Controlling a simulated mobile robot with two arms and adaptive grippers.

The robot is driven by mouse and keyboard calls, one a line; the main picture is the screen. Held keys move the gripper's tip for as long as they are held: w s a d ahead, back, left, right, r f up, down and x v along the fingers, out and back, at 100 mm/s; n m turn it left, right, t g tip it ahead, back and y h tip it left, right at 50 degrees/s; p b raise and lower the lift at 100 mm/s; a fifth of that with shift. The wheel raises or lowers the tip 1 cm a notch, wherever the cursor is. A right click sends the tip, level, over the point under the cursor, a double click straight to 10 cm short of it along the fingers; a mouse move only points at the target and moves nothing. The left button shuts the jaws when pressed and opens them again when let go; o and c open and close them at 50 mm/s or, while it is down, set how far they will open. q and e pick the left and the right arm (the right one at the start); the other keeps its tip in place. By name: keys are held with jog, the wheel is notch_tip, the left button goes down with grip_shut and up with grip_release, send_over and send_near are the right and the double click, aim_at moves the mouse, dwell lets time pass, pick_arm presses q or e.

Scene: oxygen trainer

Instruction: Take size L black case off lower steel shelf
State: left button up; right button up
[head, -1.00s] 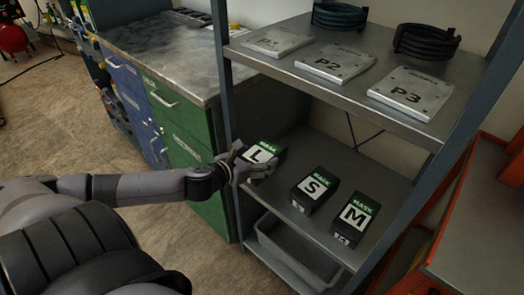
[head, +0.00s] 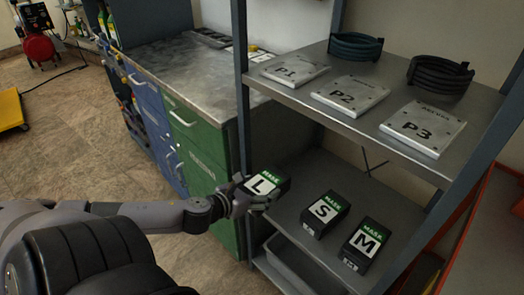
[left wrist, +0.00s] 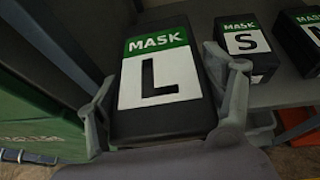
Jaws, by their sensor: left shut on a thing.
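The size L black case (head: 271,177) has a green MASK band and a white L label. My left gripper (head: 253,191) is shut on it, with one finger along each side. In the left wrist view the L case (left wrist: 163,87) fills the middle, between the fingers. It is at the left front edge of the lower steel shelf (head: 290,208), near the shelf post. Whether its underside touches the shelf is hidden. My right gripper is not in view.
Black cases S (head: 324,213) and M (head: 366,244) stand to the right on the lower shelf. The upper shelf (head: 300,88) overhangs with plates and coiled hoses. The blue-grey post (head: 241,100) is close to the L case. A grey bin (head: 290,262) sits below.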

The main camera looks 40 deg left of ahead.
pick_arm(q)
jog(key=shift+s+r, duration=0.1)
jog(key=shift+s, duration=0.15)
jog(key=shift+s+p, duration=0.3)
jog(key=shift+p, duration=0.05)
jog(key=s+a+p, duration=0.1)
jog(key=s, duration=1.2)
jog(key=shift+s, duration=0.25)
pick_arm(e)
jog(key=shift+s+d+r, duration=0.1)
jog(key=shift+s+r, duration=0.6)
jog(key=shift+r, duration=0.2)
pick_arm(q)
jog(key=shift+a, duration=0.1)
